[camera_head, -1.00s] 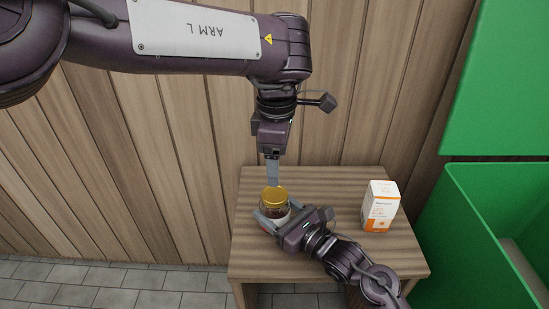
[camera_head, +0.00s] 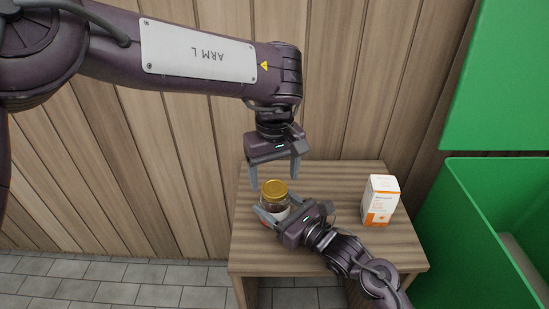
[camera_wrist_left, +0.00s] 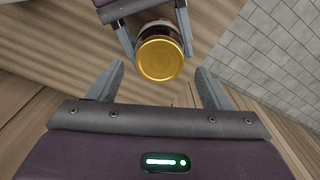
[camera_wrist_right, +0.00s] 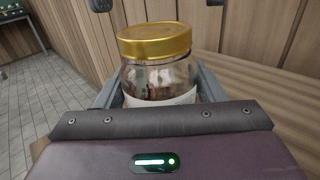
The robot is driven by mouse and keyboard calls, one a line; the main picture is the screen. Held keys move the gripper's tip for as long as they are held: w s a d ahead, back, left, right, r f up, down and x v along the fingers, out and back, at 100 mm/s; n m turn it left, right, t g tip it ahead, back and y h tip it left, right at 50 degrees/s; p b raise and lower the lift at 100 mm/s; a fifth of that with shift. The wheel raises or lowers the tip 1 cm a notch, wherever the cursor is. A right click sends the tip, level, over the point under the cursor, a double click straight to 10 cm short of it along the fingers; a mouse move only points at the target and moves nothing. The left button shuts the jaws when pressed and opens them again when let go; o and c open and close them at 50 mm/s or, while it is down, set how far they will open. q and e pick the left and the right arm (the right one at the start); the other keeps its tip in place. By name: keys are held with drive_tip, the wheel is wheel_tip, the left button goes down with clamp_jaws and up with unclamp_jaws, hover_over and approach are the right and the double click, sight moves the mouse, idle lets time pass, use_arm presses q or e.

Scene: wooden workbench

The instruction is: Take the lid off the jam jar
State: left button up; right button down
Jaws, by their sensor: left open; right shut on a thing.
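The jam jar (camera_head: 273,206) is glass with dark contents and a pale label, and stands upright on the wooden workbench (camera_head: 330,190). Its gold lid (camera_head: 275,187) sits on top; the lid also shows in the left wrist view (camera_wrist_left: 160,59) and the right wrist view (camera_wrist_right: 154,40). My right gripper (camera_head: 270,214) is shut on the jar's body, with a finger on each side, below the lid. My left gripper (camera_head: 275,184) is open and empty, pointing down above the jar. In the left wrist view the lid lies ahead of and between its fingers, apart from them.
A white and orange box (camera_head: 380,200) stands on the right of the bench. A green bin (camera_head: 480,235) is beyond the bench's right edge. A wooden plank wall (camera_head: 180,170) rises behind. The bench between jar and box is partly taken up by my right arm.

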sight(275, 190)
use_arm(q)
drive_tip(key=shift+f, duration=1.35)
drive_tip(key=shift+c, duration=0.4)
drive_tip(key=c, duration=1)
